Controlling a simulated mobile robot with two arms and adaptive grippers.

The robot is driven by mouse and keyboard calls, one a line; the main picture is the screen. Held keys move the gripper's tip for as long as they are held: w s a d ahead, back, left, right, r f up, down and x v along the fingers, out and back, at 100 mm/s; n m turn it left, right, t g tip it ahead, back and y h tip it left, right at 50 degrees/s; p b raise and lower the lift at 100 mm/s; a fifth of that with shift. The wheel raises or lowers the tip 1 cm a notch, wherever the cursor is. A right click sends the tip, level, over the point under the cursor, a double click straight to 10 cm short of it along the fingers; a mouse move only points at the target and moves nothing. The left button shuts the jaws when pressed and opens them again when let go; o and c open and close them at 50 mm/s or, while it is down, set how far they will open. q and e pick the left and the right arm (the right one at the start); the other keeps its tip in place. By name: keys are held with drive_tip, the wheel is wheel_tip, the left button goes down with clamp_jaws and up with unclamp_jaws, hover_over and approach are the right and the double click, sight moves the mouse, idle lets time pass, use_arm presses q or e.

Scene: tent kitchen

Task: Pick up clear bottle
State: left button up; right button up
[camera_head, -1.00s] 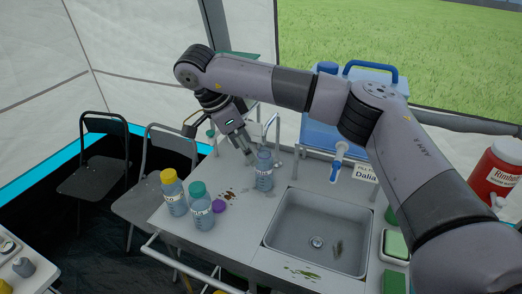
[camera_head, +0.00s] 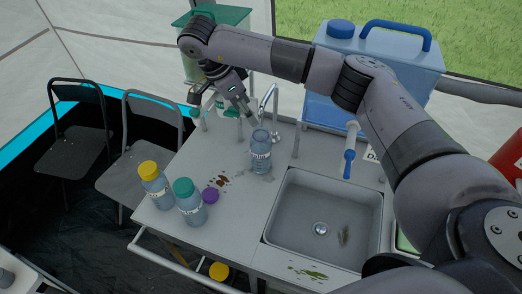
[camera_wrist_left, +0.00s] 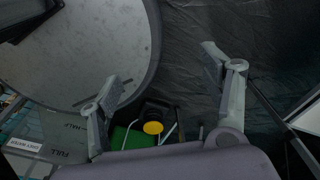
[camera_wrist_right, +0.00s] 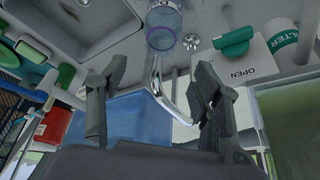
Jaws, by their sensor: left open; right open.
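The clear bottle (camera_head: 261,156), lidless with a white label, stands upright on the counter left of the sink. It also shows in the right wrist view (camera_wrist_right: 164,30), beyond the fingertips. Two similar bottles stand to its left, one with a yellow cap (camera_head: 155,186) and one with a teal cap (camera_head: 190,204). My right gripper (camera_head: 247,110) is open and empty, above and behind the clear bottle, apart from it. Its spread fingers show in the right wrist view (camera_wrist_right: 160,72). My left gripper (camera_wrist_left: 161,64) is open and empty over the dark floor, outside the head view.
The sink (camera_head: 323,222) lies right of the clear bottle, and a metal faucet (camera_head: 268,104) rises behind it. A blue water container (camera_head: 375,75) stands at the back. Folding chairs (camera_head: 150,125) stand at left.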

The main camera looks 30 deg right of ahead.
sight(259, 130)
drive_tip(key=x, duration=0.4)
drive_tip(key=shift+w+p, duration=0.1)
drive_tip(key=shift+p, duration=0.2)
drive_tip(key=shift+d+f, duration=0.25)
drive_tip(key=shift+f, duration=0.3)
drive_tip(key=p+x, duration=0.3)
drive_tip(key=x, duration=0.1)
drive_tip(key=shift+d+f, duration=0.1)
drive_tip(key=shift+f, duration=0.2)
drive_tip(key=shift+d+f, duration=0.1)
drive_tip(key=shift+f, duration=0.2)
use_arm(q)
drive_tip(key=r, duration=0.1)
drive_tip(key=w+r, duration=0.1)
drive_tip(key=r, duration=0.2)
drive_tip(key=shift+w+d, duration=0.25)
drive_tip(key=shift+w, duration=0.1)
use_arm(e)
drive_tip(key=shift+c, duration=0.4)
drive_tip(key=shift+c, duration=1.3)
use_arm(q)
drive_tip(key=shift+w+a, duration=0.1)
use_arm(e)
clamp_jaws()
